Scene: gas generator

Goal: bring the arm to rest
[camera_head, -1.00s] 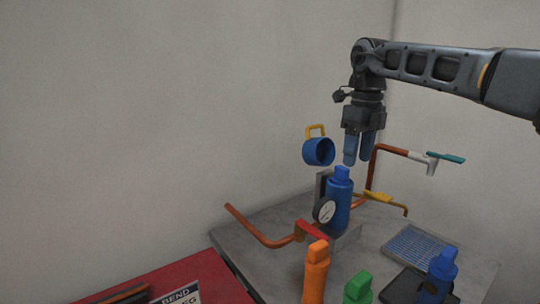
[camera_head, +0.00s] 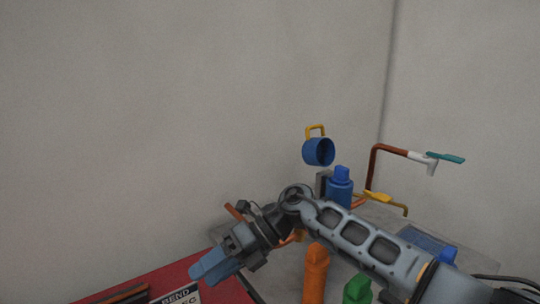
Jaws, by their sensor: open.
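My gripper (camera_head: 214,267) is at the lower left, in front of the red surface (camera_head: 150,283) in the picture. It points down and to the left. Its jaws are open and hold nothing that I can see. My arm crosses the lower middle of the view and hides much of the grey table and the pipework.
Pipes with teal (camera_head: 446,158) and yellow (camera_head: 378,197) handles are at right. The upper left is clear.

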